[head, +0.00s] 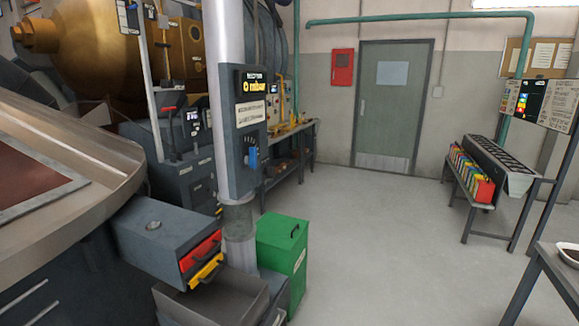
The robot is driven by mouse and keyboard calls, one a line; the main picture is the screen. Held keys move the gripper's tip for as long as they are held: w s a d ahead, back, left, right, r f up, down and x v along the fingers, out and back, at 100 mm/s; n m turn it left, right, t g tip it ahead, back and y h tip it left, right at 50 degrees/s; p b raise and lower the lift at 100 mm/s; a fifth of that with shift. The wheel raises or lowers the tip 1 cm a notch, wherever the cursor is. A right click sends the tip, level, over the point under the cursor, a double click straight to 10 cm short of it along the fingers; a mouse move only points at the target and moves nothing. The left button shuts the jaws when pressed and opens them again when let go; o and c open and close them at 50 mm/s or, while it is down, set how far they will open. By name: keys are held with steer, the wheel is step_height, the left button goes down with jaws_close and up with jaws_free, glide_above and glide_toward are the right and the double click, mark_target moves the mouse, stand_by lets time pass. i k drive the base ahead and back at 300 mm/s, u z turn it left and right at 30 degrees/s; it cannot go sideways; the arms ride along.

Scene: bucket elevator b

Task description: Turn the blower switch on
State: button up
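A dark grey control box (240,130) is mounted on a pale upright column left of the centre. A blue switch handle (253,158) sits low on its face, and it looks upright. Above it are a white label (250,112) and a black and yellow sign (252,84). The lettering is too small to tell whether this is the blower switch. Another panel with small controls (192,122) stands behind, to the left. My gripper is not in view.
A grey box with red and yellow drawer handles (165,235), an open grey bin (215,298) and a green container (283,250) crowd the column's foot. Open floor (370,240) lies to the right, before a green door (393,105). A rack (490,175) stands at right.

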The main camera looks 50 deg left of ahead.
mark_target(269, 171)
steer(key=u, duration=0.4)
steer(key=i, duration=1.95)
steer(key=u, duration=1.8)
steer(key=i, duration=1)
steer(key=u, duration=1.45)
steer(key=i, duration=0.25)
steer(key=u, duration=0.05)
